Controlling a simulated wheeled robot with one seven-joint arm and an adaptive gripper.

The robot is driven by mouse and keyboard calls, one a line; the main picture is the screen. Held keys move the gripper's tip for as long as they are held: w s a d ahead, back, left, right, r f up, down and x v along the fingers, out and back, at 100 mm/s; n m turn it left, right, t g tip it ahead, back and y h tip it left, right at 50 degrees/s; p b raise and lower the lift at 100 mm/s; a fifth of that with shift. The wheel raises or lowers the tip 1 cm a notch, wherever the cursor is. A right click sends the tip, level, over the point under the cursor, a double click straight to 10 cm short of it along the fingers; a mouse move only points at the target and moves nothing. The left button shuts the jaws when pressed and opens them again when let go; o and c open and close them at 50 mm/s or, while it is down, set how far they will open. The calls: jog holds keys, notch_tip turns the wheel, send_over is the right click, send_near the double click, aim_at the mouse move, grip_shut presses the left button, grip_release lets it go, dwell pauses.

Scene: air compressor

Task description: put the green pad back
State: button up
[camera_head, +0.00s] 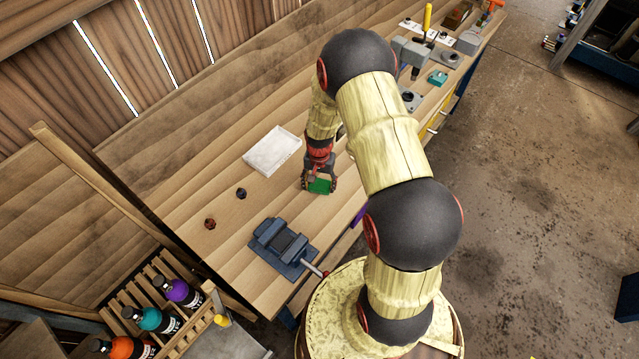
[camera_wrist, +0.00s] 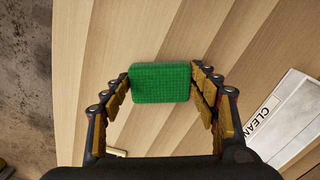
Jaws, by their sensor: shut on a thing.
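The green pad (camera_wrist: 160,82) is a textured green block held between the two fingers of my gripper (camera_wrist: 161,92) in the wrist view. Both fingers touch its short sides. In the head view the pad (camera_head: 321,185) shows at the tip of my gripper (camera_head: 319,183), over the workbench (camera_head: 200,180). I cannot tell whether it touches the bench top or is just above it. A white tray (camera_head: 272,151) lies on the bench to the left of my gripper. It also shows in the wrist view (camera_wrist: 285,115), at the right, with the letters "CLEAN" on its edge.
A blue vise (camera_head: 283,247) stands at the bench's front edge. Two small dark knobs (camera_head: 241,193) (camera_head: 210,224) sit left of it. A teal block (camera_head: 437,78) and tools stand at the far right end. A rack of bottles (camera_head: 165,310) is at the lower left. Bench around the tray is clear.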

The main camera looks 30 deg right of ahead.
jog(key=o, duration=0.7)
jog(key=shift+f, duration=0.15)
jog(key=o, duration=0.5)
jog(key=shift+r, duration=0.2)
